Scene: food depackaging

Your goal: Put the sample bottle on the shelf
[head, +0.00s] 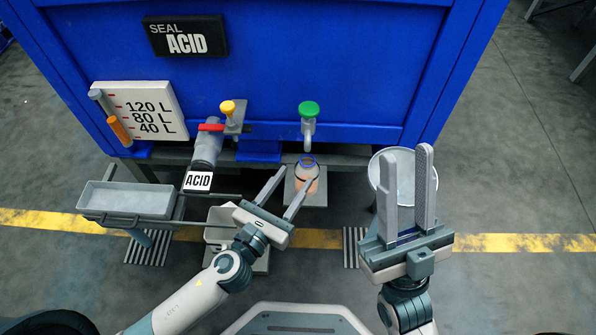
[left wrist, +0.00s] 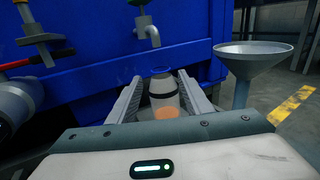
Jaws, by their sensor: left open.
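The sample bottle (head: 307,174) is a small clear bottle with a blue rim and some orange liquid. It stands upright on a small grey shelf (head: 318,198) under the green-handled tap (head: 308,122). My left gripper (head: 289,190) is open, its fingers pointing at the bottle from the left front. In the left wrist view the bottle (left wrist: 164,98) shows between and beyond the two fingers (left wrist: 160,98), with no clear contact. My right gripper (head: 409,180) is open and empty, raised at the right with its fingers pointing up.
A blue tank (head: 270,60) fills the back. A grey tray (head: 130,200) stands at the left, near the ACID pipe (head: 206,150). A pale funnel (head: 400,160) stands right of the bottle, partly behind my right gripper. A grey bin (head: 219,215) sits low behind my left gripper.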

